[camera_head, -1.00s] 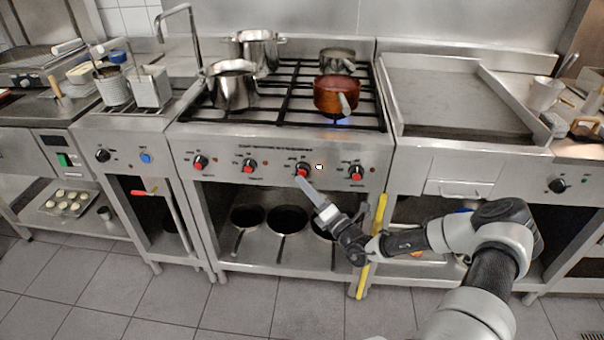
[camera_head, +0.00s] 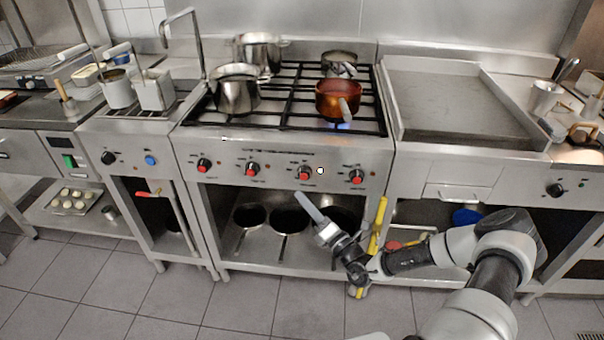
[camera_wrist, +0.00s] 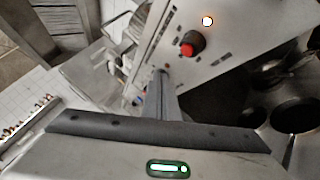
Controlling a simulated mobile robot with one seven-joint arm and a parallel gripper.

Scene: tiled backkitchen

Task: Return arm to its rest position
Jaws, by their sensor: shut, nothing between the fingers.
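My gripper (camera_head: 309,207) is shut and empty. Its fingers point up and to the left, in front of the opening below the stove's knob panel, and look apart from the red knobs. My arm reaches in from the lower right. In the wrist view the closed fingers (camera_wrist: 165,95) show in the middle, with a red knob (camera_wrist: 192,43) beyond them to the upper right. The stove (camera_head: 240,160) stands in front of me. A blue flame (camera_head: 343,126) shows under the copper pot (camera_head: 338,98).
Several steel pots, one a tall pot (camera_head: 237,92), stand on the burner grates. Pans (camera_head: 289,219) lie on the shelf below. A yellow upright bar (camera_head: 377,228) is close to my wrist, just right of it. The tiled floor (camera_head: 240,305) in front is clear.

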